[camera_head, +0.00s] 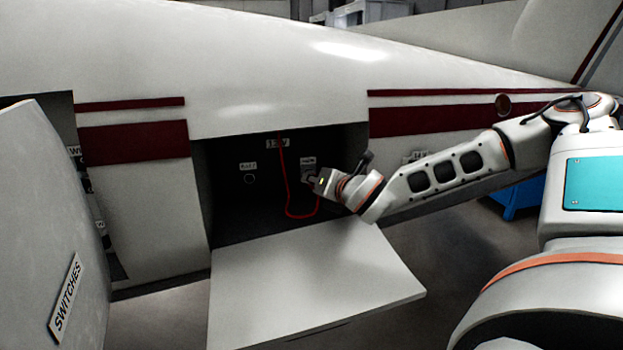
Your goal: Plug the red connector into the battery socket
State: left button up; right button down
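A red cable (284,180) hangs from under the "12V" label in the open bay of the white fuselage. It loops down and rises on the right to my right gripper (312,179). The red connector at its end cannot be made out; the gripper seems to cover that spot. My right gripper is at the right part of the bay, close to a light fitting under a small label; its fingers are too small to tell open from shut. A round socket (249,179) with a small, barely legible label, possibly "BATT", is on the back wall to the left. My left gripper is out of view.
A flat white hatch door (310,285) hangs open below the bay, under my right forearm. A large panel marked "SWITCHES" (65,297) stands open at the left. The bay's left half is free. A blue object (517,195) stands behind my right arm.

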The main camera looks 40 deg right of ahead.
jog(key=shift+s, duration=0.15)
jog(key=shift+s+a+p, duration=0.2)
jog(key=shift+s+a, duration=0.15)
jog(key=shift+s, duration=0.25)
jog(key=shift+s+a+p, duration=0.2)
jog(key=shift+s+a, duration=0.15)
jog(key=shift+s, duration=0.2)
